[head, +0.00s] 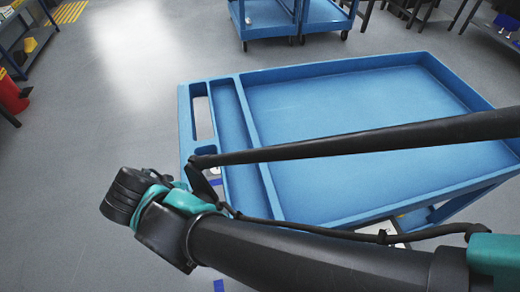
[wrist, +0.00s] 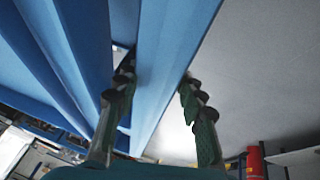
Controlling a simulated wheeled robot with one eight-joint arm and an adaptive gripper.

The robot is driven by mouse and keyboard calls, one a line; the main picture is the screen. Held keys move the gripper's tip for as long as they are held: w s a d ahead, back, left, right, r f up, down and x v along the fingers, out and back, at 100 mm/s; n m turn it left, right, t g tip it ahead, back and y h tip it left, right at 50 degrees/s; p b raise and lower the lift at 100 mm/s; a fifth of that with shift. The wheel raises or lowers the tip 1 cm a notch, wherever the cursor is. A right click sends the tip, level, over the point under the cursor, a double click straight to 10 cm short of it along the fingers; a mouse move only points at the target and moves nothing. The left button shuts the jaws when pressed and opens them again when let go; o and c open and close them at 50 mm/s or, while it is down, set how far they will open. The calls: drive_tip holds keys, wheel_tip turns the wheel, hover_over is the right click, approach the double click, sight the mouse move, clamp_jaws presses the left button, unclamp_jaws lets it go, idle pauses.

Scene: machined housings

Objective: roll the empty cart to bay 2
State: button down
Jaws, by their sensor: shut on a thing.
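The blue cart (head: 350,110) stands in front of me in the head view, with an empty top tray and a slotted handle end at its left. My arm reaches across its near side and hides part of the near left corner. In the wrist view my gripper (wrist: 157,74) has one finger on each side of the cart's blue handle bar (wrist: 168,50) and is shut on it. My fingers are hidden in the head view. I cannot make out any marking for bay 2.
Two more blue carts (head: 265,22) (head: 328,17) stand at the back. A blue rack (head: 28,36) and a red bin (head: 11,96) are at the far left, near yellow floor stripes (head: 70,12). The grey floor left of the cart is clear.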

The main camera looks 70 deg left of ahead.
drive_tip(key=shift+s+a, duration=0.2)
drive_tip(key=shift+s, duration=1.8)
drive_tip(key=c, duration=0.9)
unclamp_jaws()
drive_tip(key=v, duration=1.2)
drive_tip(key=shift+a, duration=0.1)
